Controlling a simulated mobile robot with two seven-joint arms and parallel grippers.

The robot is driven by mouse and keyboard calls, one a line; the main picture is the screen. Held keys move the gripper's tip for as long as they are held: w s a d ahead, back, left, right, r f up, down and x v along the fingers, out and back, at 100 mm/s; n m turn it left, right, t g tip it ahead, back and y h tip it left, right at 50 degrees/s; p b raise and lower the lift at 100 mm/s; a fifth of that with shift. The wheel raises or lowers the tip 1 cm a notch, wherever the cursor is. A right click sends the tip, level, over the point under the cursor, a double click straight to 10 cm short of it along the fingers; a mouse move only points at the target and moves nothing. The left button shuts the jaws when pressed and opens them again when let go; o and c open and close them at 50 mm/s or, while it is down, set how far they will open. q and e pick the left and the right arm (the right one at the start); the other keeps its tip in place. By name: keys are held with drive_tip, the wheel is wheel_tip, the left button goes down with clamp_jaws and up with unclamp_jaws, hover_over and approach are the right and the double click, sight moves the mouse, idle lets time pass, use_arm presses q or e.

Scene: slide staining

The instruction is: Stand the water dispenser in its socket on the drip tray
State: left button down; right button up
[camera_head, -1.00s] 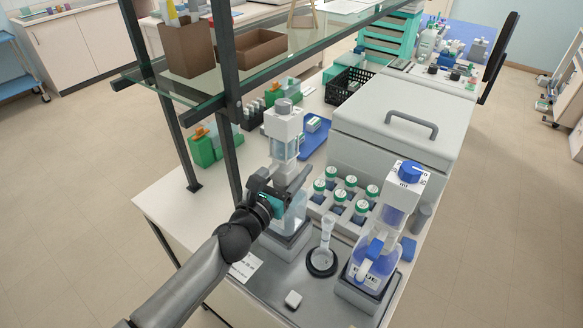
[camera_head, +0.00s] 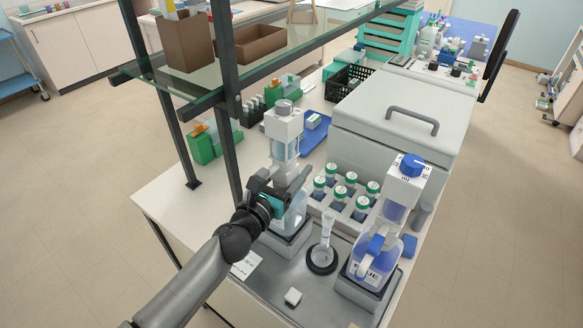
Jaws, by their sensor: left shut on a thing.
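The water dispenser (camera_head: 286,150) is a clear bottle with a white pump head and grey cap. It stands upright at the left back of the grey drip tray (camera_head: 262,284), over a grey square socket (camera_head: 285,244). Its base appears to be in or just at the socket; the exact seating is hard to tell. My left gripper (camera_head: 277,197) is shut on the dispenser's lower body, coming from the left, and hides part of it. My right gripper is not in view.
A blue-labelled dispenser (camera_head: 375,255) stands in another socket at the right. Several green-capped bottles (camera_head: 338,199) stand behind. A shelf post (camera_head: 226,110) rises close left of the water dispenser.

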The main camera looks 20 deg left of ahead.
use_arm(q)
drive_tip(key=shift+r, duration=0.15)
drive_tip(key=shift+c, duration=0.2)
unclamp_jaws()
drive_tip(key=shift+f, duration=0.3)
drive_tip(key=shift+s+a, duration=0.15)
drive_tip(key=shift+s, duration=0.45)
drive_tip(key=b+v, duration=0.2)
drive_tip(key=v, duration=1.2)
drive_tip(key=shift+r, duration=0.15)
